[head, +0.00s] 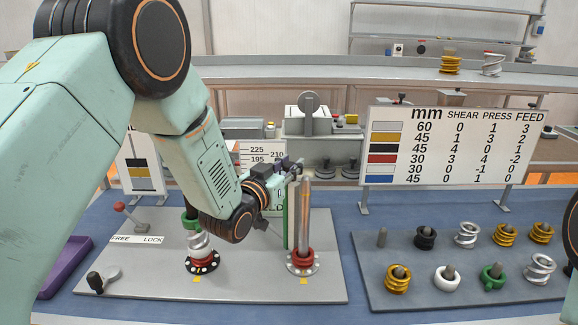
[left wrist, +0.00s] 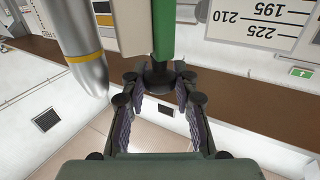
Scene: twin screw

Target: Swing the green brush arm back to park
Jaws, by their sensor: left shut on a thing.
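The green brush arm (head: 285,222) shows in the head view as a thin upright green strip just left of the bare metal shaft (head: 304,215). In the left wrist view the green brush arm (left wrist: 163,28) ends in a dark round knob (left wrist: 158,76) between my fingers. My left gripper (head: 291,167) is shut on this knob, near the top of the shaft; it also shows in the left wrist view (left wrist: 160,90). The shaft (left wrist: 82,50) stands close beside the gripper, apart from it. My forearm hides much of the other shaft. My right gripper is out of view.
A grey plate (head: 240,285) carries both shafts, red collars at their feet, and a FREE/LOCK lever (head: 122,208). A rack (head: 450,285) of screw elements stands at right. A chart board (head: 450,147) stands behind it. A purple tray (head: 66,265) lies at left.

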